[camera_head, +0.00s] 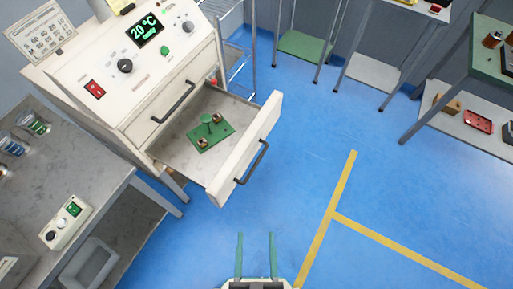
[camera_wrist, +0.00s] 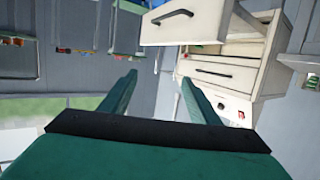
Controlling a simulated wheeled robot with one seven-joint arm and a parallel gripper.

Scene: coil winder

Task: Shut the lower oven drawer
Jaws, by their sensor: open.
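The lower oven drawer (camera_head: 243,152) is pulled well out of the cream oven (camera_head: 150,75), with a dark bar handle (camera_head: 252,162) on its front. A green plate (camera_head: 210,135) with small parts lies inside the drawer. The front above it, with its own handle (camera_head: 174,102), looks closed. In the wrist view the oven appears upside down, with the drawer front (camera_wrist: 200,28) at the top, beyond the fingers. My gripper (camera_head: 256,236) is open and empty, with two green fingers, also in the wrist view (camera_wrist: 158,80). It is in front of the drawer, apart from it.
A grey workbench (camera_head: 95,165) with a control box (camera_head: 66,222) stands at the left, beside the oven. Tables with shelves stand along the back and right, including a green-topped one (camera_head: 485,75). The blue floor with yellow lines (camera_head: 330,215) is clear right of the drawer.

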